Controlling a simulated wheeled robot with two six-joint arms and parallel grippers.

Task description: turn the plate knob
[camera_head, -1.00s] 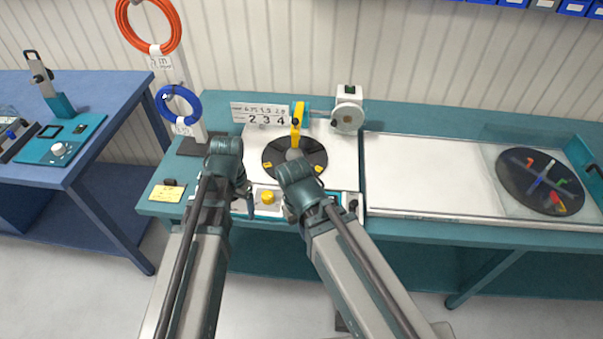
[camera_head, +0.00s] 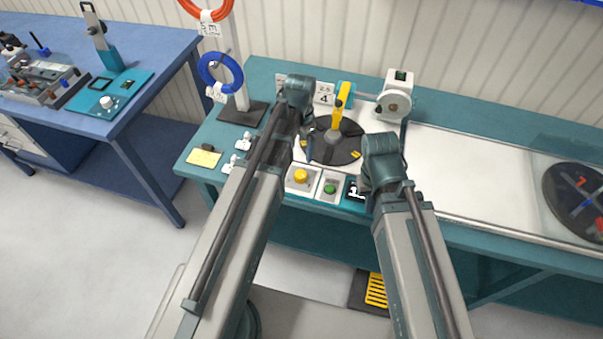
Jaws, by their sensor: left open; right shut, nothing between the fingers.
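The black round plate (camera_head: 348,150) lies on the white top of the teal bench, with a yellow arm (camera_head: 339,110) standing over it. A yellow knob (camera_head: 300,176) is on the front panel, left of a green button (camera_head: 330,188) and a small display (camera_head: 355,194). My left gripper (camera_head: 308,148) is over the plate's left edge, behind the yellow knob; it is open, and my arm partly hides it. My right gripper (camera_head: 364,184) is beside the display, right of the plate; it is shut and empty, mostly hidden by its wrist.
A blue coil (camera_head: 220,89) and an orange coil (camera_head: 209,15) hang on a post at left. My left arm covers part of the number board (camera_head: 323,95). A dark disc (camera_head: 575,200) lies far right.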

